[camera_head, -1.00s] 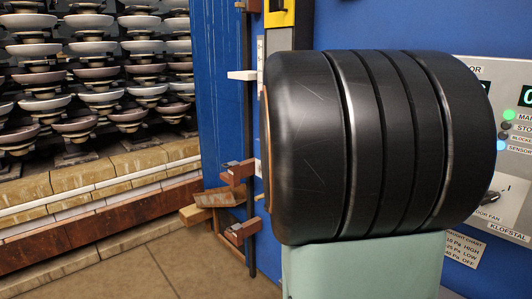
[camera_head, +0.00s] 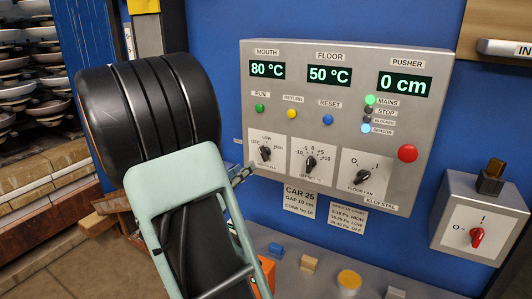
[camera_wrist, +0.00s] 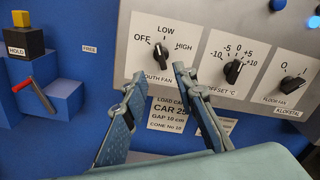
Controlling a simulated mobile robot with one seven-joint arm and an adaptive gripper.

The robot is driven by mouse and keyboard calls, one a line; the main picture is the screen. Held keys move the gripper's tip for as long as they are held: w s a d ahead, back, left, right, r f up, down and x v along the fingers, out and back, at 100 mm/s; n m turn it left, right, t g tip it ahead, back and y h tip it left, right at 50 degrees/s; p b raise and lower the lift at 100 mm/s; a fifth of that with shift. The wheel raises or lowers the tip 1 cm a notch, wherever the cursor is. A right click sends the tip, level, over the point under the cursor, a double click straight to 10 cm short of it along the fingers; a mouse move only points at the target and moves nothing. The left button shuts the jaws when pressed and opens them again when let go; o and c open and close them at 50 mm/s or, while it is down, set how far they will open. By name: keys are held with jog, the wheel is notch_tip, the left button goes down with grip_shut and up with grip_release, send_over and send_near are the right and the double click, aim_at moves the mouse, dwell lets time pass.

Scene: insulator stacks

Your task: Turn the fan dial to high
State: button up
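The fan dial (camera_head: 265,152) is a black knob on a white plate marked OFF, LOW and HIGH, at the lower left of the grey control panel (camera_head: 425,130). In the wrist view this dial (camera_wrist: 162,55) stands just beyond my fingertips, its plate partly readable as mouth fan. The knob leans slightly left at its top; I cannot tell its exact setting. My gripper (camera_wrist: 158,78) is open and empty, its two fingers apart below the dial, not visibly touching it. In the head view my gripper (camera_head: 242,174) is just left of and below the dial, mostly hidden by my arm.
An offset dial (camera_head: 311,163) and a floor fan dial (camera_head: 364,175) sit to the right. A red button (camera_head: 407,153) is beside them. A red switch (camera_head: 477,237) is on a separate box. A red lever (camera_wrist: 40,95) is left in the wrist view.

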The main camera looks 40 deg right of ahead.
aim_at(262, 155)
jog(key=p+x, duration=0.1)
jog(key=x, duration=0.9)
jog(key=shift+d, duration=0.1)
jog(key=shift+c, duration=0.4)
jog(key=shift+s, duration=0.1)
grip_shut()
